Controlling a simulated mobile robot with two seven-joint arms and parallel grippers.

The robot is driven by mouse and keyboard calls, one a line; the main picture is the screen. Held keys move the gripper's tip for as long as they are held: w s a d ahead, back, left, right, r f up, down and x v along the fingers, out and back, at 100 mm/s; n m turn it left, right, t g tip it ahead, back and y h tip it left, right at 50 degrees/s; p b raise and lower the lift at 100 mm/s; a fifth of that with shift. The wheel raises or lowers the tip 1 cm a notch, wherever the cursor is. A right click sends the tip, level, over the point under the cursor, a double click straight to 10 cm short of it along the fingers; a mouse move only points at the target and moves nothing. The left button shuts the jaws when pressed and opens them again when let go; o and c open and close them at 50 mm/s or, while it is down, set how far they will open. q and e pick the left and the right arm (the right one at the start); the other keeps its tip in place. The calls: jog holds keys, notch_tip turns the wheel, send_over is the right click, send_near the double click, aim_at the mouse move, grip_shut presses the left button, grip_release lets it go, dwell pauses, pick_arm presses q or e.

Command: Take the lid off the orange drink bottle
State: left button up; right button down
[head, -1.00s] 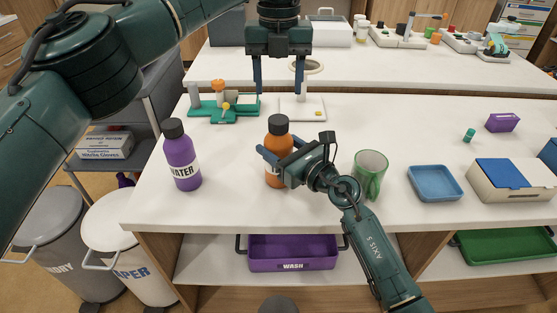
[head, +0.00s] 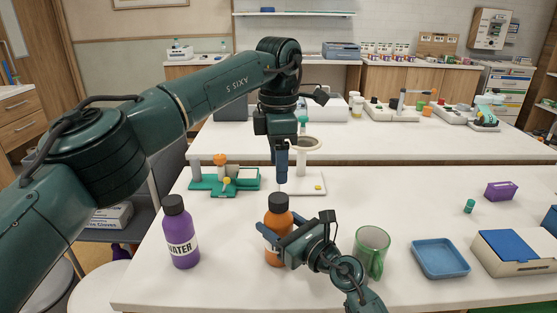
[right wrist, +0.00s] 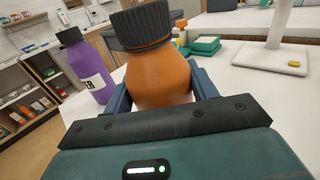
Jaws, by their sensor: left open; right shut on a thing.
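The orange drink bottle (head: 277,228) stands upright on the white table, with its dark ridged lid (head: 279,203) on top. My right gripper (head: 272,241) is shut around the bottle's body from the near right side. In the right wrist view the orange body (right wrist: 160,78) sits between both fingers, and the lid (right wrist: 145,24) is above them, clear of the fingers. My left gripper (head: 282,178) is open and empty, pointing down just above the lid in the head view. Its fingers overlap there, so the gap between them is hidden.
A purple water bottle (head: 180,236) stands to the left, a green mug (head: 371,252) to the right. Behind are a green stand (head: 225,181) and a white stand (head: 312,183). A blue tray (head: 440,259) and a box (head: 512,252) lie further right.

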aim_at(279, 197)
pick_arm(q)
jog(key=m, duration=0.6)
jog(key=shift+m, duration=0.4)
jog(key=m, duration=1.2)
jog(key=shift+m, duration=0.3)
jog(key=shift+f, duration=0.6)
notch_tip(279, 197, down, 7)
jog(key=shift+r, duration=0.1)
